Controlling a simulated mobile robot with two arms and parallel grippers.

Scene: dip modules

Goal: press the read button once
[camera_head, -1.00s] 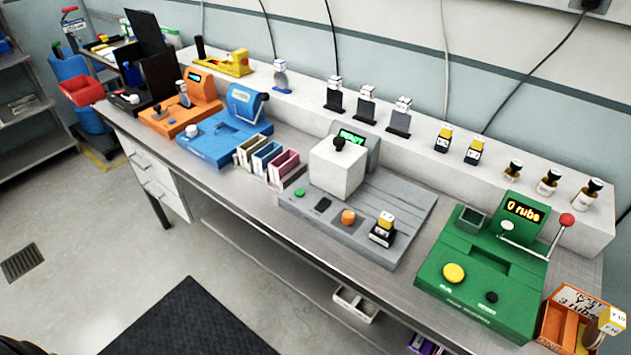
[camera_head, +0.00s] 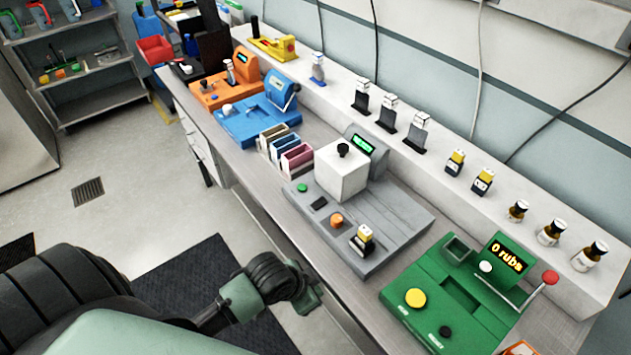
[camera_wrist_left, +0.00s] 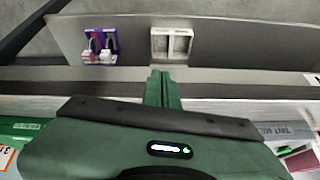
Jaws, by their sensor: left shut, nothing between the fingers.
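The button captions are too small to read, so I cannot tell which is the read button. My left gripper (camera_head: 312,297) is shut and empty at the bench's front side, apart from every button. Its closed fingers show in the left wrist view (camera_wrist_left: 164,88). My right gripper is out of view.
A white block with a black knob (camera_head: 342,170) stands on the grey machine. A small yellow-topped stamp (camera_head: 362,240) sits at its front right. Blue (camera_head: 250,120) and orange (camera_head: 215,92) machines stand farther left. A lower shelf holds a white tray (camera_wrist_left: 171,44).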

